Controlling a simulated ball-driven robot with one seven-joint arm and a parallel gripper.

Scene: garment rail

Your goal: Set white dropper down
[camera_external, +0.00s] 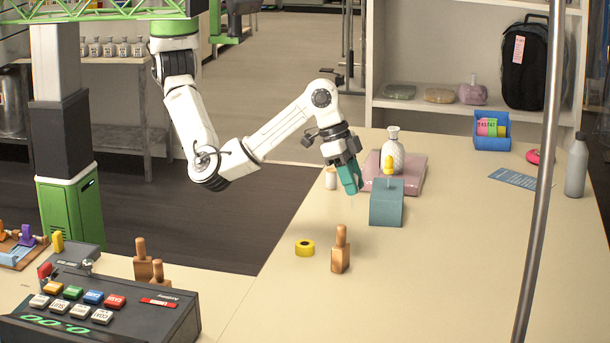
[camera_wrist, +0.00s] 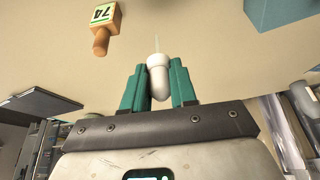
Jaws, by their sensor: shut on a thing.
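The white dropper (camera_wrist: 157,76) shows in the wrist view as a rounded white bulb with a thin, pale, see-through tip. My gripper (camera_wrist: 156,88) is shut on its bulb, with one teal finger on each side. In the external view my gripper (camera_external: 350,188) hangs above the table, just left of a teal block (camera_external: 386,206). There the dropper is mostly hidden by the fingers, and I cannot tell how high its tip is above the table.
A small white container (camera_external: 330,180) stands behind left, and a white bottle (camera_external: 392,158) stands on a pink box (camera_external: 414,178). A metal pole (camera_external: 540,190) rises at right. The right-hand tabletop is mostly clear.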

